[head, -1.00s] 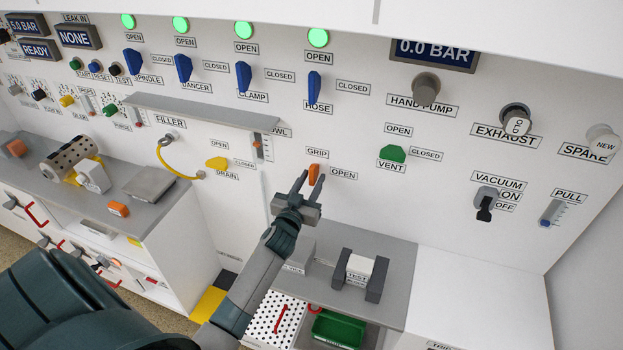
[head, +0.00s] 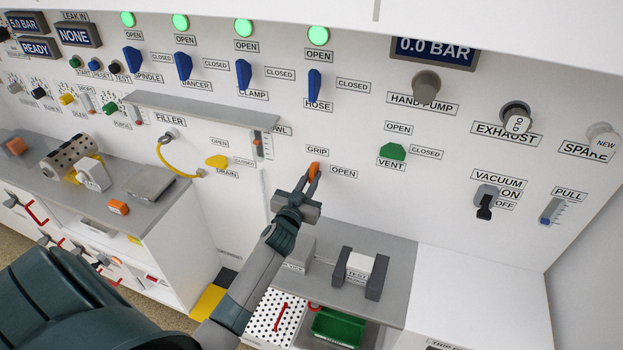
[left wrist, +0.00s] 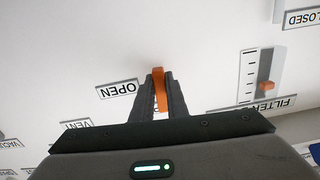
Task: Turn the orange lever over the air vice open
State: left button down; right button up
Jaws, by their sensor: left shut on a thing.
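The orange lever (head: 314,168) is on the white wall panel, between the GRIP label above it and the OPEN label to its lower right. It stands nearly upright in the head view. My left gripper (head: 308,184) is shut on the lever, with a finger on each side of it. In the left wrist view the lever (left wrist: 159,88) shows between the dark fingertips, and the OPEN label is to its left. The air vice (head: 300,252) may be the grey block below my gripper, partly hidden by my arm; I cannot tell surely. My right gripper is not in view.
Blue levers, such as the HOSE one (head: 314,88), are above under green lamps. The green VENT lever (head: 393,152) is to the right and the yellow DRAIN lever (head: 217,161) to the left. A grey shelf (head: 200,108) juts out at upper left. The TEST block (head: 360,266) is below.

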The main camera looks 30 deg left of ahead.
pick_arm(q)
jog(key=m, duration=0.4)
jog(key=shift+a+m, duration=0.2)
jog(key=shift+m, duration=0.1)
jog(key=m, duration=0.4)
jog(key=shift+s+a+r, duration=0.1)
jog(key=shift+a+r, duration=0.05)
jog(key=shift+r, duration=0.05)
jog(key=m, duration=0.5)
jog(key=shift+a+r, duration=0.1)
jog(key=shift+r, duration=0.1)
jog(key=shift+r+m, duration=0.15)
jog(key=shift+m, duration=1.75)
jog(key=c, duration=1.7)
grip_release()
jog(key=shift+c, duration=0.2)
jog(key=shift+s, duration=0.1)
jog(key=b+v, duration=0.4)
jog(key=v, duration=1.3)
jog(key=shift+s, duration=0.15)
